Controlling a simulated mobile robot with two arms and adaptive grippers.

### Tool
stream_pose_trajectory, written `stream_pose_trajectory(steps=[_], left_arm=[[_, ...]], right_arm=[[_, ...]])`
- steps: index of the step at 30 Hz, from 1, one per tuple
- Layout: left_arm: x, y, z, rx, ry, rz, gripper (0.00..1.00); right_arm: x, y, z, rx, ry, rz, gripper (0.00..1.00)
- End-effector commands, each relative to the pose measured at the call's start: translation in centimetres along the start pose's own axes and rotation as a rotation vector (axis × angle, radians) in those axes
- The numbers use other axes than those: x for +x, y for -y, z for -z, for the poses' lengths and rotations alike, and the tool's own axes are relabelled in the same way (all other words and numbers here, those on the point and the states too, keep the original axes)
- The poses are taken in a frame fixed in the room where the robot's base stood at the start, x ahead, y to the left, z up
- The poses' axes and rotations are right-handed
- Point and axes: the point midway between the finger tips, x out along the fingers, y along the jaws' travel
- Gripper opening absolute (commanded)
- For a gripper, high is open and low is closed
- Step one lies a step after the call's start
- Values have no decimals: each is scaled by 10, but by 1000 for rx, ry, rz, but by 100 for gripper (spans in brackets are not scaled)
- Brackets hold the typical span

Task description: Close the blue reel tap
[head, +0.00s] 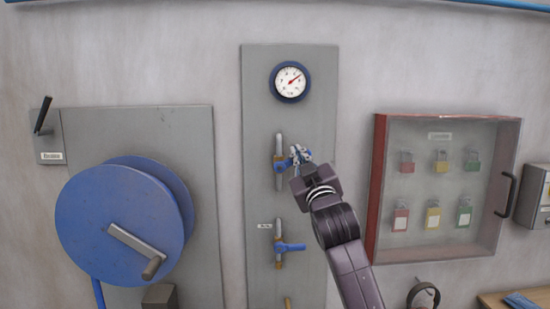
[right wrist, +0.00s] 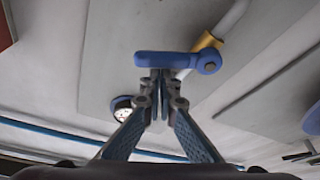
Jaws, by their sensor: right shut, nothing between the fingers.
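Two blue-handled taps sit on pipes on the tall grey panel. The upper tap (head: 281,167) is partly hidden by my right gripper (head: 300,157). In the right wrist view its blue handle (right wrist: 168,62) stands out sideways from a brass-coloured fitting, across the pale pipe. My right gripper (right wrist: 160,78) is shut and empty, its fingertips right at the handle's side; I cannot tell if they touch. The lower tap (head: 290,247) has its handle pointing right, across its pipe. Its small label is unreadable. My left gripper is out of view.
A round gauge (head: 291,82) sits above the taps. A large blue reel (head: 120,220) with a crank is at left, below a black lever (head: 43,115). A red-framed padlock cabinet (head: 380,165) is close to the right of my arm.

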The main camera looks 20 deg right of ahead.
Motion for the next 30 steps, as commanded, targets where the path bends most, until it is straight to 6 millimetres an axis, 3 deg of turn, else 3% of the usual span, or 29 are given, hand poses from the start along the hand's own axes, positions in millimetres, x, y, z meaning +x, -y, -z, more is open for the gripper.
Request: stream_pose_trajectory(steps=[3,13,30], left_arm=[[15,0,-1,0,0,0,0],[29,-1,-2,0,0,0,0],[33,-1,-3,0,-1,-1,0]], right_arm=[[-3,2,-10,105,1,-32,0],[-7,-1,-21,324,1,-111,0],[-9,-2,-28,311,3,-108,0]])
